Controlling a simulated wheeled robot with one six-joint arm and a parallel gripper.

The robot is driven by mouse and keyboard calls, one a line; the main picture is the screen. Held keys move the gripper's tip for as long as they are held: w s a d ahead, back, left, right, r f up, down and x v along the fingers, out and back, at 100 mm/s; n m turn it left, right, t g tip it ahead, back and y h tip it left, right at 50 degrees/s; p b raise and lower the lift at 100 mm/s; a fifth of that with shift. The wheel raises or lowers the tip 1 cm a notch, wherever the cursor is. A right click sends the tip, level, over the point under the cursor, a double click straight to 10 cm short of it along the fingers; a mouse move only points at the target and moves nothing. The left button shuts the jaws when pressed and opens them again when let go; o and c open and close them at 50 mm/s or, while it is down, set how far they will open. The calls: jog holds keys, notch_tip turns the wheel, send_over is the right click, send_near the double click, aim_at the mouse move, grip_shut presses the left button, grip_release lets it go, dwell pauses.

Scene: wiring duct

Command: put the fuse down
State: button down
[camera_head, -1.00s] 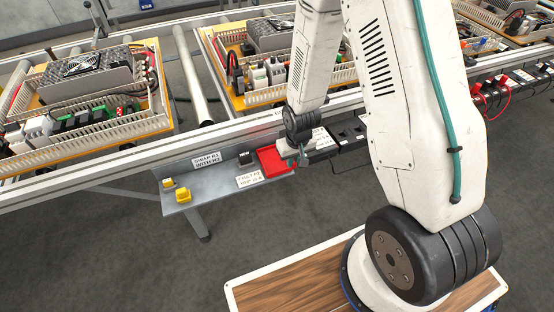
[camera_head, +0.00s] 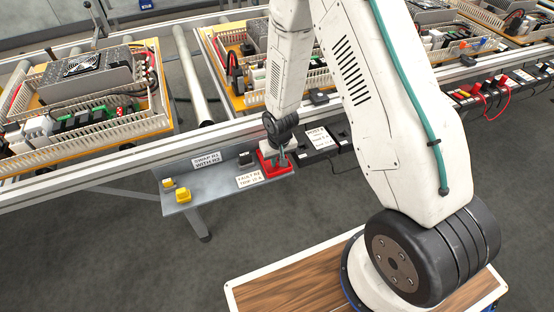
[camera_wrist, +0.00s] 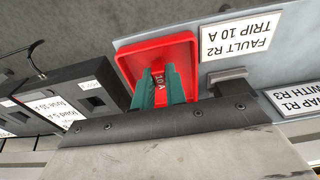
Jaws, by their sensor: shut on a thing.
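The red fuse (camera_wrist: 160,77), marked 10 A, is held between the green fingers of my gripper (camera_wrist: 161,88) in the wrist view. My gripper is shut on it. The fuse and fingertips are over the inside of a shallow red tray (camera_wrist: 126,60); I cannot tell whether the fuse touches the tray floor. In the head view my gripper (camera_head: 283,157) stands over the red tray (camera_head: 283,174) on the grey shelf, and the fuse cannot be made out there.
A label reading FAULT R2 TRIP 10 A (camera_wrist: 239,47) lies beside the tray. A small black block (camera_head: 246,158) and two yellow blocks (camera_head: 183,195) sit further left on the shelf. Black boxes (camera_head: 318,140) with white labels stand just right of the tray.

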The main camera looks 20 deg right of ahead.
jog(key=c, duration=1.4)
grip_release()
jog(key=shift+f, duration=0.1)
jog(key=shift+c, duration=0.2)
jog(key=s+d+r, duration=0.1)
jog(key=s+r, duration=0.1)
jog(key=r, duration=1)
jog(key=s+r, duration=0.2)
jog(key=r, duration=0.9)
jog(key=s+d+r, duration=0.2)
jog(key=s+r, duration=1.8)
jog(key=s, duration=0.4)
jog(key=shift+s, duration=0.25)
